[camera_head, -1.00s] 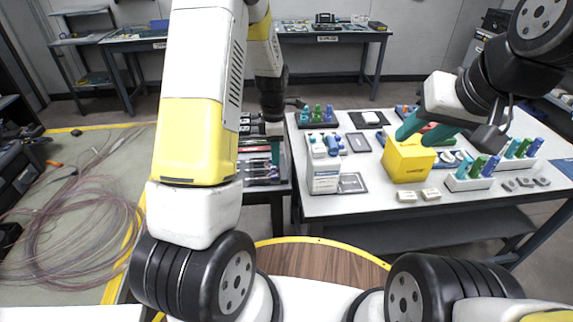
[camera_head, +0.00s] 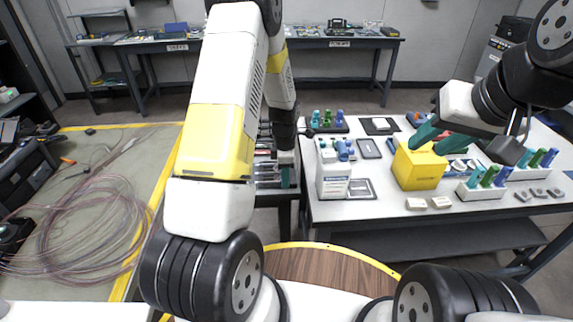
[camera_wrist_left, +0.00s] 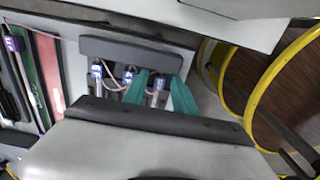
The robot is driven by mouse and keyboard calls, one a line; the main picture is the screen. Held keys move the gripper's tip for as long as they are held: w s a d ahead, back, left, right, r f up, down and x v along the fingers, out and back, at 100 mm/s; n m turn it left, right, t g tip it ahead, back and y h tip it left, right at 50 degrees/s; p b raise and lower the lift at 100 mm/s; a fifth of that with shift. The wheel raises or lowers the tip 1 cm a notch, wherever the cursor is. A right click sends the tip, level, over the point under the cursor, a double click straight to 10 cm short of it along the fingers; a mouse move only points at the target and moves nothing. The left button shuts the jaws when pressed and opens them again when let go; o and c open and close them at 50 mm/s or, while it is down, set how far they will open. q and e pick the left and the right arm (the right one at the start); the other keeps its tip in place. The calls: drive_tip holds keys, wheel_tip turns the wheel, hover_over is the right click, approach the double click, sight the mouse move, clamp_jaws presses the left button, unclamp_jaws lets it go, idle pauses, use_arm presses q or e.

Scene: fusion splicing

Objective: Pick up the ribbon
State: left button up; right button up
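Several pale ribbon strands with violet-and-white ends (camera_wrist_left: 97,72) lie in a dark grey holder (camera_wrist_left: 100,48) in the left wrist view. I cannot tell which one the task means. My left gripper (camera_wrist_left: 158,80) has its two teal fingers apart, on either side of the rightmost strand end (camera_wrist_left: 158,88); I cannot tell if they touch it. In the head view my left gripper (camera_head: 287,172) is low over the dark cart left of the white table, its fingers partly hidden.
A tangle of pale fibre (camera_head: 75,235) lies on the left mat. In the wrist view, yellow rails (camera_wrist_left: 262,85) stand at the right.

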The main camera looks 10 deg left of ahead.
use_arm(q)
clamp_jaws()
drive_tip(key=shift+r, duration=0.1)
